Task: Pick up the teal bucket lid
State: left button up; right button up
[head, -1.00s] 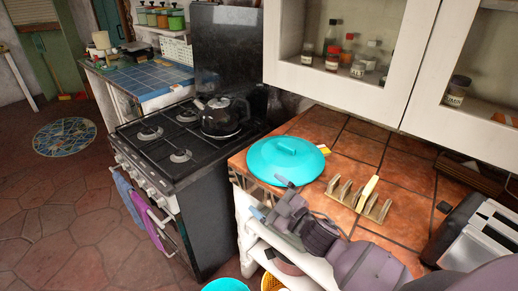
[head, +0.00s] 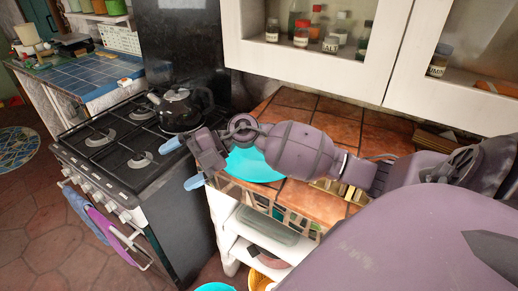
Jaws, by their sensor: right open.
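The teal bucket lid (head: 255,168) lies on the terracotta-tiled counter (head: 305,200) near its left end. My right arm passes in front of it and hides its far part and handle. My right gripper (head: 182,163) is open and empty. Its two blue-tipped fingers point left, beyond the lid's left side and in front of the stove in the picture. My left gripper is not in view.
The black stove (head: 140,165) with a dark kettle (head: 180,107) stands left of the counter. A white wall cabinet (head: 300,58) hangs above the counter. A toast rack (head: 338,190) is partly hidden behind my arm. Part of a teal bucket (head: 215,287) shows at the bottom edge.

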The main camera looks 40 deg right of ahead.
jog(key=w+d+f+m+g+h, duration=0.15)
jog(key=d+f+h, duration=0.25)
jog(key=d+h, duration=0.6)
jog(key=w+d+r+m+g+h+b, duration=0.1)
jog(key=d+r+m+h, duration=0.25)
jog(key=d, duration=0.35)
jog(key=d+r+m+g+h, duration=0.1)
jog(key=d+r+m+h, duration=0.1)
jog(key=d+h, duration=0.45)
jog(key=d+f, duration=0.1)
jog(key=d+f+y, duration=0.1)
jog(key=f, duration=0.1)
jog(key=d+f+y, duration=0.1)
jog(key=shift+w+f, duration=0.35)
jog(key=shift+f, duration=0.05)
jog(key=shift+t, duration=0.25)
jog(key=shift+w+x, duration=0.1)
jog(key=shift+x, duration=1.25)
jog(key=shift+w+x, duration=0.15)
jog(key=shift+x, duration=1.2)
jog(key=shift+a, duration=0.1)
jog(key=c, duration=1.1)
